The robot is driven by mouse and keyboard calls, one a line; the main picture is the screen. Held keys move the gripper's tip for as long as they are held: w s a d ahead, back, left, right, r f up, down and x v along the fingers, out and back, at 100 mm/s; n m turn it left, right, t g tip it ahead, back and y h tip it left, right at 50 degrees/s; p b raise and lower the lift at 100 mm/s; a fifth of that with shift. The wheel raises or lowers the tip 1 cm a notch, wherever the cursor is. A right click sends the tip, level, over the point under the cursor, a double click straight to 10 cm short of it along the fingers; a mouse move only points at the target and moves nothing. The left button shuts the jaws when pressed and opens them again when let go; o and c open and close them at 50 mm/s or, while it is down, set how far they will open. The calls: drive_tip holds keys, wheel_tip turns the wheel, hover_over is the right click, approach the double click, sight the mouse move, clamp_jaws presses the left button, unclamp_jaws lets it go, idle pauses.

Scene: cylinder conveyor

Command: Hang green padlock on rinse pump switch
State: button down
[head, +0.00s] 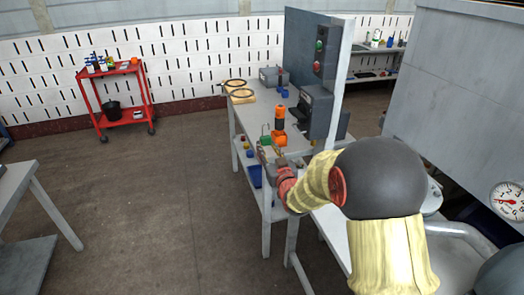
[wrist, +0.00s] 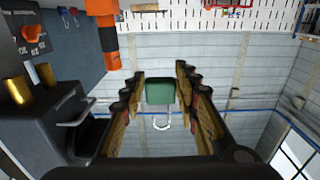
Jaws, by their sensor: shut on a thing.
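The green padlock (wrist: 160,90) is between the fingertips of my gripper (wrist: 159,84) in the wrist view. The jaws are shut on its body, and its pale shackle (wrist: 162,123) shows below the body in the picture. A dark panel (wrist: 60,40) with an orange knob (wrist: 33,33) and small labels is at the upper left of the wrist view. I cannot read which switch is the rinse pump's.
An orange cylindrical thing (wrist: 107,42) stands close to the panel. The workbench (head: 240,118) carries a dark machine (head: 315,108) and an upright panel with buttons (head: 319,45). A red cart (head: 121,92) stands far left. The floor between is clear.

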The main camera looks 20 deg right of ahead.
drive_tip(key=d, duration=0.7)
drive_tip(key=shift+d, duration=0.2)
drive_tip(key=shift+d, duration=0.55)
idle(1.0)
drive_tip(key=shift+d, duration=0.35)
drive_tip(key=shift+d, duration=0.35)
drive_tip(key=shift+d, duration=0.35)
drive_tip(key=shift+d, duration=0.4)
drive_tip(key=shift+f, duration=0.7)
idle(0.3)
drive_tip(key=shift+f, duration=0.35)
drive_tip(key=shift+f, duration=0.35)
